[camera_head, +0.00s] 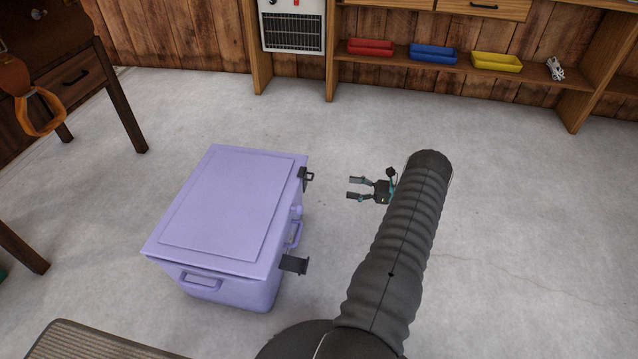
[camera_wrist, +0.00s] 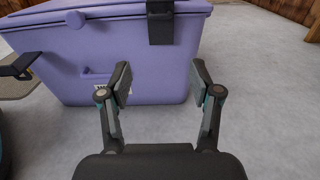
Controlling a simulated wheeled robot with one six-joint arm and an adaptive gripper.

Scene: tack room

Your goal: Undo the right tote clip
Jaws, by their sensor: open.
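A lavender tote (camera_head: 225,205) with its lid down stands on the floor, left of my gripper (camera_head: 354,188). Its clip side faces my gripper. The right clip (camera_wrist: 160,22) is black and hangs flat over the lid edge and upper wall in the wrist view; it is the far clip (camera_head: 303,178) in the head view. The other clip (camera_wrist: 20,66) sticks outward from the tote, and it is the nearer one (camera_head: 293,264) in the head view. My gripper's fingers are open and empty, pointing at the tote, apart from the right clip.
A purple handle (camera_wrist: 95,76) juts from the tote's side between the clips. Clear concrete floor (camera_head: 480,230) lies around. A shelf at the back holds red (camera_head: 370,47), blue (camera_head: 433,53) and yellow trays (camera_head: 497,62). A wooden table (camera_head: 110,90) stands at left.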

